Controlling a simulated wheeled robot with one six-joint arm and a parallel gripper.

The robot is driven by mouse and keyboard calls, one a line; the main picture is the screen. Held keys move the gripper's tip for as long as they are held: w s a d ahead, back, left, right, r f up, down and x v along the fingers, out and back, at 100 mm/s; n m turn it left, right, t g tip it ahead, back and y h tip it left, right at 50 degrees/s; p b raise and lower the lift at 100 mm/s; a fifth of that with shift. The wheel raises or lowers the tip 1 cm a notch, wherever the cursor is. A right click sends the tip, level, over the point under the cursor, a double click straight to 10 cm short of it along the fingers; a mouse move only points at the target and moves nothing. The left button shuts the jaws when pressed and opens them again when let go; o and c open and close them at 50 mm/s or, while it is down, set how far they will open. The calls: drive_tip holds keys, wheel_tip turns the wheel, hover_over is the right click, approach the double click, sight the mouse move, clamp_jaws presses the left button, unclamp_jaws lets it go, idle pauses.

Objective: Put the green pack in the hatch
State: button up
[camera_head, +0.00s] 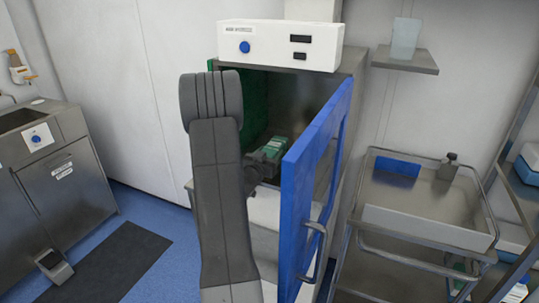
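The hatch is a steel cabinet (355,75) whose blue door (312,170) stands open, swung toward me on the right. A green edge (256,95) shows on its left side. My arm reaches up in front of the opening and hides part of it. My gripper (262,160) is at the opening, just right of the arm link. It looks shut on the green pack (274,146), which sits at its end, above the pale lower surface. The fingers are small and partly hidden.
A white control box (280,44) with a blue button tops the cabinet. The open door has a handle (314,240). To the right are a steel trolley (425,225), a wall shelf (405,60) with a container and a rack (520,190). A steel sink unit (65,180) is left.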

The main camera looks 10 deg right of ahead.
drive_tip(key=o, duration=0.4)
drive_tip(key=shift+c, duration=0.2)
drive_tip(key=shift+r, duration=0.1)
drive_tip(key=b+v, duration=0.1)
drive_tip(key=v, duration=1.1)
